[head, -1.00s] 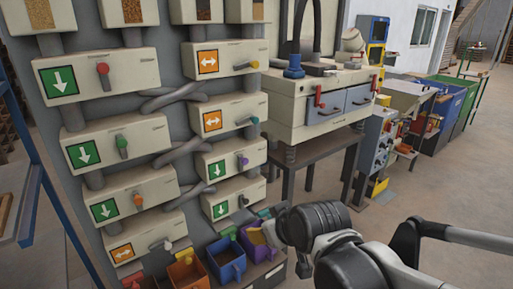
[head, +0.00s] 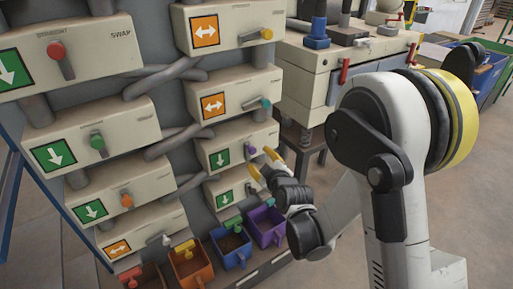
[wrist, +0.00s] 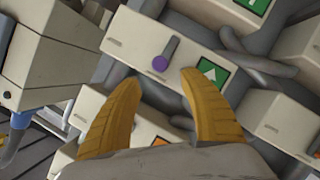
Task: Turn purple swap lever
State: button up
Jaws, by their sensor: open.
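The purple swap lever (head: 249,147) is on the right column of the panel, on a cream box (head: 215,157) with a green down-arrow sign. In the wrist view the purple knob (wrist: 160,63) and its grey arm (wrist: 171,47) show beside the green arrow sign. My gripper (head: 262,168) is open and empty, its yellow fingers pointing at the panel just right of and below the purple lever in the head view. In the wrist view the fingers (wrist: 160,85) spread apart with the purple knob just beyond the gap between their tips. They look apart from the lever.
Cream boxes with red (head: 57,50), green (head: 98,143), orange (head: 127,200) and yellow (head: 267,34) levers surround it. Grey pipes join the columns. Orange (head: 190,267), blue (head: 231,249) and purple (head: 266,226) bins stand below. A cream machine (head: 305,80) stands to the right.

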aim_at(253, 151)
jog(key=b+x, duration=0.2)
jog(key=x, duration=0.7)
grip_shut()
